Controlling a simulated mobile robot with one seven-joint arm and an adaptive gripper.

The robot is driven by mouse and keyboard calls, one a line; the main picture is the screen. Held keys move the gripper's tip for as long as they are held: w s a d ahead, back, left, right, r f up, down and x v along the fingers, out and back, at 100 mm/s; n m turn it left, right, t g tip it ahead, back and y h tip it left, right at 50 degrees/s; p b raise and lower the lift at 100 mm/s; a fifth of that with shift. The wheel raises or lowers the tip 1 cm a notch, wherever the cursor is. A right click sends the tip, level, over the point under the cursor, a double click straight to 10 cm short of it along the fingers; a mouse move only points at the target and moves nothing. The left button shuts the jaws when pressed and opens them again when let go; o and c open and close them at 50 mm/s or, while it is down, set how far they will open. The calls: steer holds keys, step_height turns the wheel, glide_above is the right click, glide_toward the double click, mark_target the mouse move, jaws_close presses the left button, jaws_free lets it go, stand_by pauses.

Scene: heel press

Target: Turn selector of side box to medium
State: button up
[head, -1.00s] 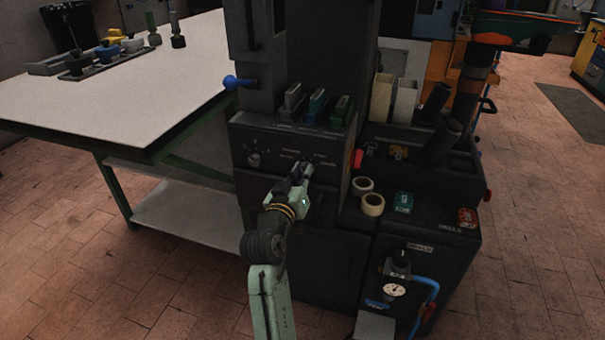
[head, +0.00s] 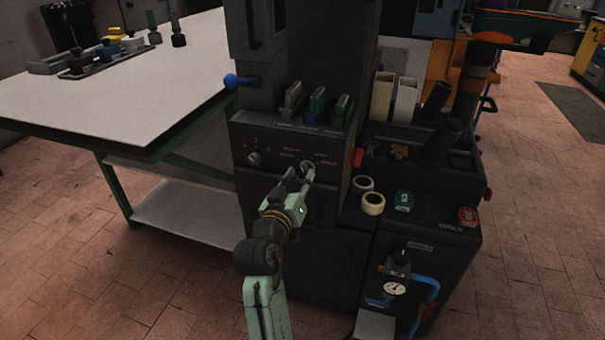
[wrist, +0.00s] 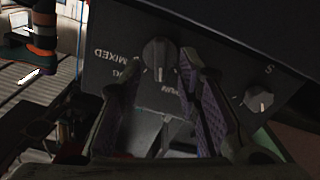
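The panel (head: 275,160) on the front of the dark machine carries two round knobs. The right knob (head: 307,166) has printed labels around it. It shows large in the wrist view (wrist: 158,54), upside down, with the word MIXED beside it and a pale mark on its lower side; the other labels are too blurred to read. The left knob (head: 254,158) also shows in the wrist view (wrist: 259,98). My gripper (head: 297,180) is just in front of and below the right knob. Its fingers are apart, with nothing between them, and the knob appears beyond the fingertips.
Several coloured handles (head: 316,108) stand in a row above the panel. A red button (head: 357,158) sticks out at its right side. Tape rolls (head: 372,203) lie on the ledge to the right. A white-topped table (head: 110,95) stands at the left.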

steer(key=v, duration=0.9)
steer(key=shift+s, duration=0.2)
steer(key=shift+a, duration=0.1)
